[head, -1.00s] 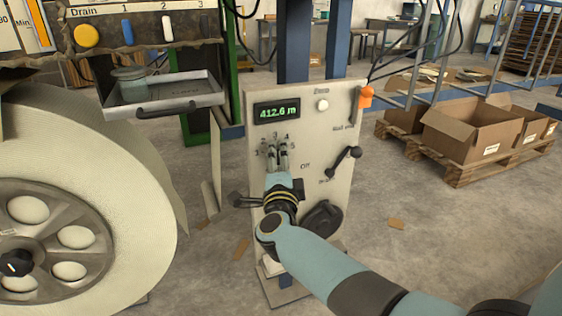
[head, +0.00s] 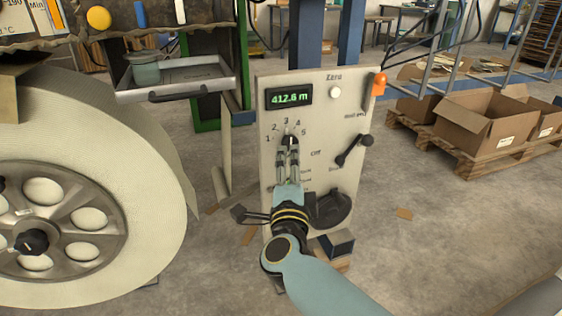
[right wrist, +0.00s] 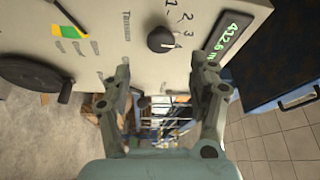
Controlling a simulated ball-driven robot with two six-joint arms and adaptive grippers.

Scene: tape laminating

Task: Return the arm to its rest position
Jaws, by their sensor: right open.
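My right gripper (head: 288,150) is in front of the pale control panel (head: 330,130), just below a dial marked 1 to 5. In the right wrist view its two fingers (right wrist: 165,90) are apart with nothing between them. My left gripper is in neither view.
The panel carries a green display (head: 290,97) reading 412.6 m, an orange lamp (head: 379,83) and a black lever (head: 352,149). Cardboard boxes (head: 485,125) lie on a pallet at the right.

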